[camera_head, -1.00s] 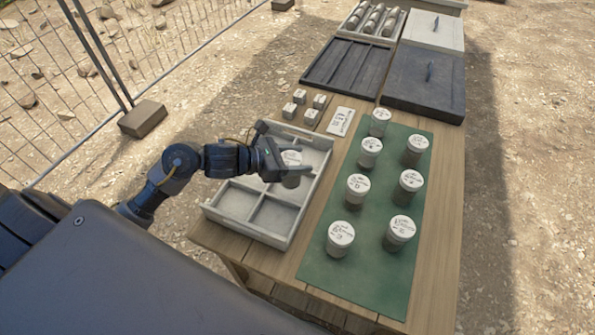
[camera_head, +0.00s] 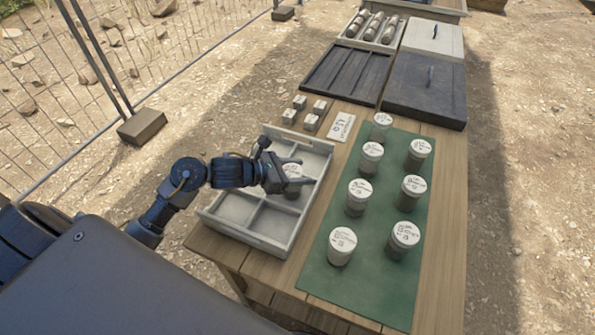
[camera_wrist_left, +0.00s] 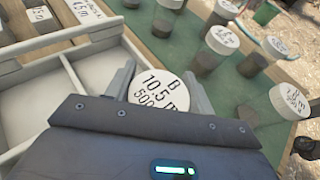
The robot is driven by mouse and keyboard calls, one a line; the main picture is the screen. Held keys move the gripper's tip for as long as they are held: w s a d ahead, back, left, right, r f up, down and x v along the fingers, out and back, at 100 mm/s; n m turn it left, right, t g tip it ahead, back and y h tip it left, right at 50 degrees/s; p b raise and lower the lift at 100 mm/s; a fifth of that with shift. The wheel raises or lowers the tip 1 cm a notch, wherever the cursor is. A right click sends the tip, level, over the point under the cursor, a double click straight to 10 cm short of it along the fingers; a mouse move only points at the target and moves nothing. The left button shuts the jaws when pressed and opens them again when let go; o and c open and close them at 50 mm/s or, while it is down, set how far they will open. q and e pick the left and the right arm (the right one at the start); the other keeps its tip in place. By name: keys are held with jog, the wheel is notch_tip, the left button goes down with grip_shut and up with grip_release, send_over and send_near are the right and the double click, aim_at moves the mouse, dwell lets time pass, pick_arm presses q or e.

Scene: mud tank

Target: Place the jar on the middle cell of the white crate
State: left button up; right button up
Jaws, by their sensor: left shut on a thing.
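The white crate (camera_head: 291,239) stands on the left part of the wooden table and is divided into several cells. My left gripper (camera_head: 286,178) is over the crate and shut on a jar (camera_head: 293,172) with a white lid. In the left wrist view the jar's lid (camera_wrist_left: 159,90) reads "B 10.5 m" and sits between the two fingers (camera_wrist_left: 160,88). The jar is at or inside the crate's middle part; whether it touches the crate floor I cannot tell. My right gripper is not in view.
Several white-lidded jars (camera_head: 342,246) stand on the green mat (camera_head: 375,285) right of the crate. Small blocks (camera_head: 300,103) and a label card (camera_head: 342,127) lie behind the crate. The crate's near cells (camera_head: 235,208) are empty.

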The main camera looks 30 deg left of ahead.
pick_arm(q)
jog(key=shift+f, duration=0.1)
jog(key=o, duration=1.5)
jog(key=shift+c, duration=0.2)
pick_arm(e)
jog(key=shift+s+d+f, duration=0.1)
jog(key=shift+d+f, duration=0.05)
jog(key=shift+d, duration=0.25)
pick_arm(q)
jog(key=shift+r, duration=0.3)
jog(key=f+b+v, duration=0.1)
jog(key=b+v, duration=0.1)
jog(key=v, duration=1)
jog(key=shift+a, duration=0.3)
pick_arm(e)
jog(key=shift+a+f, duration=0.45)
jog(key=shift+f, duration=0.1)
